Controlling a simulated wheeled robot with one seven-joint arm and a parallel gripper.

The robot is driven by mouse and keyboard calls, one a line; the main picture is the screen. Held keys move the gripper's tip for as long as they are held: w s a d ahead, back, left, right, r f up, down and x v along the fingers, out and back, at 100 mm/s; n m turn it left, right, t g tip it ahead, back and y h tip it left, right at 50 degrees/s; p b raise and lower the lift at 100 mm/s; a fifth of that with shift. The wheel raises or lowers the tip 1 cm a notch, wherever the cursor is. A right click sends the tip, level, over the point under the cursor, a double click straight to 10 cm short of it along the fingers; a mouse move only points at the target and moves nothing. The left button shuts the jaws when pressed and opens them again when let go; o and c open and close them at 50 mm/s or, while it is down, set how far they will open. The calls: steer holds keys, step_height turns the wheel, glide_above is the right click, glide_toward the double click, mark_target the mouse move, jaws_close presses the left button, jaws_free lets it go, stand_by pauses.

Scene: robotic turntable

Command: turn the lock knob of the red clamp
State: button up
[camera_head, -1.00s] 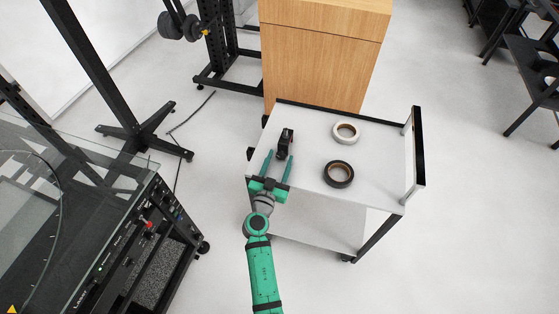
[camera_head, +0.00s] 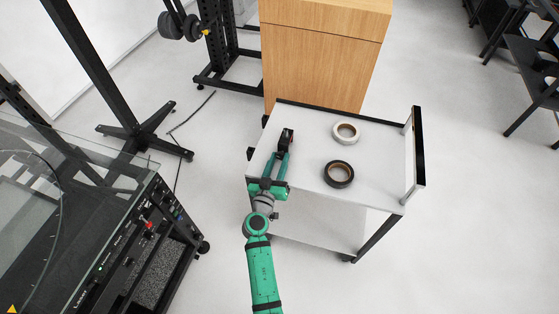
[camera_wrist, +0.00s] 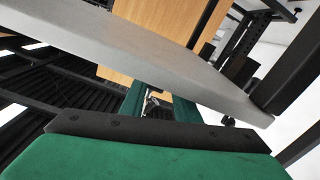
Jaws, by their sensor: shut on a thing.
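The clamp (camera_head: 286,138) is a small, mostly black thing with a little red at its right side, on the left part of the white trolley top (camera_head: 310,190). My gripper (camera_head: 278,156) reaches over the trolley's near edge, its two long green fingers closed in on the near part of the clamp. In the wrist view the fingers flank a small dark and metallic part (camera_wrist: 152,101). Which part of the clamp is between them, and the lock knob itself, are too small to tell.
A white tape roll (camera_head: 345,132) and a black tape roll (camera_head: 338,174) lie right of the clamp. The trolley has an upright handle (camera_head: 418,147) at right. A wooden cabinet (camera_head: 320,65) stands behind. A glass-topped machine (camera_head: 100,215) is at left.

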stand_by(0.3)
steer(key=o, duration=1.1)
steer(key=shift+c, duration=0.2)
steer(key=shift+s, duration=0.1)
steer(key=v, duration=1)
steer(key=shift+s, duration=0.35)
